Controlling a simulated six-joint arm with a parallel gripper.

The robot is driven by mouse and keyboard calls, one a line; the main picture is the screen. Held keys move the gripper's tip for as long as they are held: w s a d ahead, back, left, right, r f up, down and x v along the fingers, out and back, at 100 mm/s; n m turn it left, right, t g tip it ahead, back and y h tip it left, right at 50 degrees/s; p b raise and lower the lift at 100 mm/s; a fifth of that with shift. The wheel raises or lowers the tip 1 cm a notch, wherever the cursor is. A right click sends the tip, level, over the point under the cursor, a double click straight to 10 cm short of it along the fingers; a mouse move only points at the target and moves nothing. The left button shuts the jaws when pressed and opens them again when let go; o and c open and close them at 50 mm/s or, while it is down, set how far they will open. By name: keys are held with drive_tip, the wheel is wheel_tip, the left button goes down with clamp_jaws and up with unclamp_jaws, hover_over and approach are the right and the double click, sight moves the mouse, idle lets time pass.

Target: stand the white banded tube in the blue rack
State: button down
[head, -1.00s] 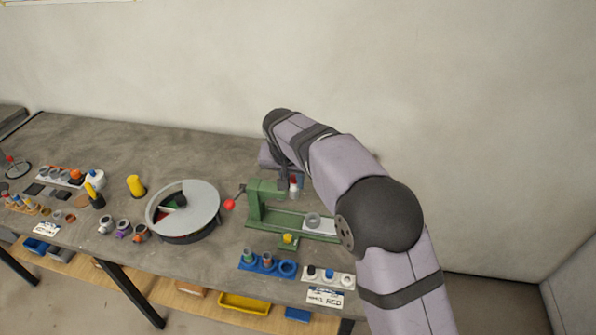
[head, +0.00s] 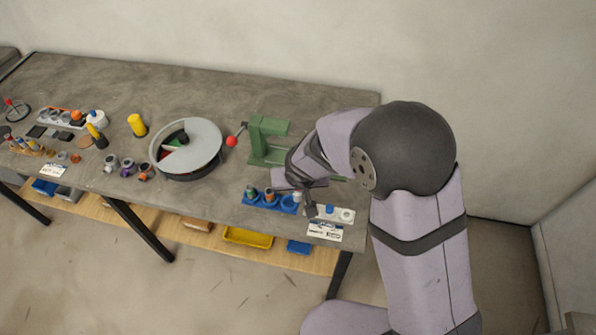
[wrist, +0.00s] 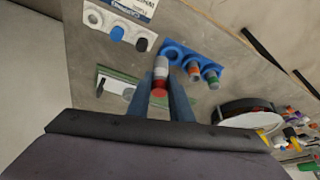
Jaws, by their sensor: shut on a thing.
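The white banded tube (wrist: 160,72) is held between the two fingers of my gripper (wrist: 162,82) in the wrist view, its red end towards the camera. In the head view my gripper (head: 309,206) is beside the right end of the blue rack (head: 270,207), and the tube is mostly hidden there. The rack (wrist: 188,59) also shows in the wrist view, just beyond the tube. A green-topped tube (wrist: 211,75) and an orange-brown one (wrist: 194,69) stand in it. Its end hole, nearest my gripper, looks empty. I cannot tell the tube's height above it.
A white block (head: 346,214) with a blue and a dark piece stands right of the rack, with a printed card (head: 325,231) in front. The green press (head: 268,140) stands behind, partly hidden by my arm. A grey round turntable (head: 205,140) lies to the left.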

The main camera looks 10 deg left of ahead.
drive_tip(key=a, duration=0.1)
drive_tip(key=w+a, duration=0.1)
drive_tip(key=a+n, duration=0.1)
drive_tip(key=shift+w+r, duration=0.25)
drive_tip(key=shift+w, duration=0.05)
drive_tip(key=shift+f+b, duration=2.15)
drive_tip(key=shift+f, duration=0.35)
drive_tip(key=shift+f+b, duration=0.25)
drive_tip(key=shift+b, duration=0.35)
drive_tip(key=shift+f+b, duration=0.9)
idle(0.3)
